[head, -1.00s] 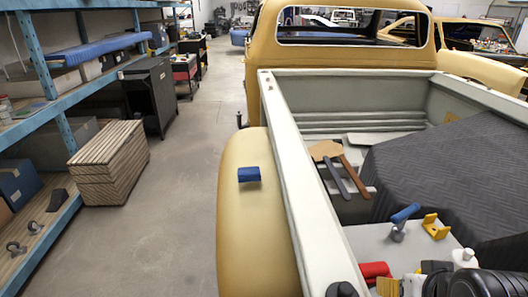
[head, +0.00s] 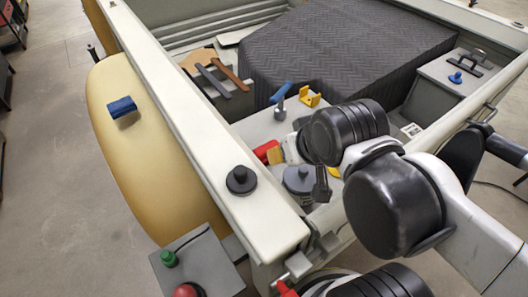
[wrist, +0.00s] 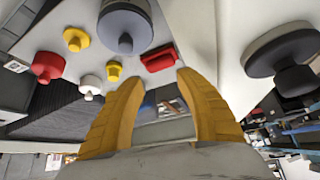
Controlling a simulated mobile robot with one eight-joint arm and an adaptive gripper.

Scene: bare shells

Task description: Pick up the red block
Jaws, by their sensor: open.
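The red block (head: 267,150) lies in the truck bed, close to the side wall, partly hidden in the head view. In the wrist view the red block (wrist: 158,61) shows just beyond the fingertips, nearer the right finger. My gripper (wrist: 161,78) has two yellow fingers spread apart, with nothing between them. In the head view the gripper is mostly hidden behind my dark wrist joints, so I cannot tell its exact gap to the block.
A grey round canister (head: 299,183) stands beside the block. A yellow bracket (head: 310,97) and a blue-handled tool (head: 280,96) are further back. A black knob (head: 241,180) sits on the bed rail. A blue block (head: 122,107) rests on the fender. A quilted blanket (head: 345,55) fills the back.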

